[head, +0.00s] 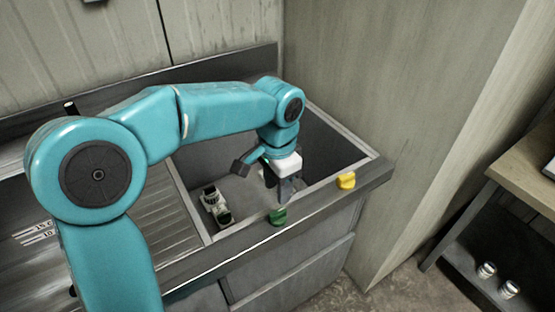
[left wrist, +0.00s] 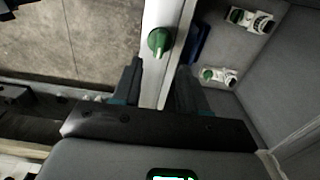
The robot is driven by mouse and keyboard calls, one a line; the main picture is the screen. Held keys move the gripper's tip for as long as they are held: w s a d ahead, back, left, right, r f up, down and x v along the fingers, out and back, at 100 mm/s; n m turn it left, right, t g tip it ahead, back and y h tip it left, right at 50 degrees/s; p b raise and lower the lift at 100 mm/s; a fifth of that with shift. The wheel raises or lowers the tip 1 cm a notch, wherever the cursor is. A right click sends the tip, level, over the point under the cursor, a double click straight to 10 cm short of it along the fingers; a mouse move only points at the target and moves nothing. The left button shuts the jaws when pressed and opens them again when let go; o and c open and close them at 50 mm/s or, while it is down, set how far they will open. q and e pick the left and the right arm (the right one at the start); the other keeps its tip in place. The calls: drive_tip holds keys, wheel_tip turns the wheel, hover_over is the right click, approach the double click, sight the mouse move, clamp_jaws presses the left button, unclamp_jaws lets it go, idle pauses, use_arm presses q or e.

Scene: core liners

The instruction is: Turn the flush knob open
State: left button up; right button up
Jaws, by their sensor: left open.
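A green knob (head: 278,216) sits on the front rim of the sink. It also shows in the left wrist view (left wrist: 159,41), with a raised grip bar, beyond the fingertips. A yellow knob (head: 346,181) sits further right on the same rim. No label shows which one is the flush knob. My right gripper is not in view.
The sink basin (head: 330,160) holds white fittings with green parts (head: 215,205), also in the left wrist view (left wrist: 218,76). A ribbed drainboard (head: 150,225) lies left. A wall panel (head: 400,100) rises close on the right. A shelf (head: 525,185) with white cups stands far right.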

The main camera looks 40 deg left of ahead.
use_arm(q)
wheel_tip(320, 180, up, 8)
drive_tip(key=shift+p, duration=0.35)
idle(0.4)
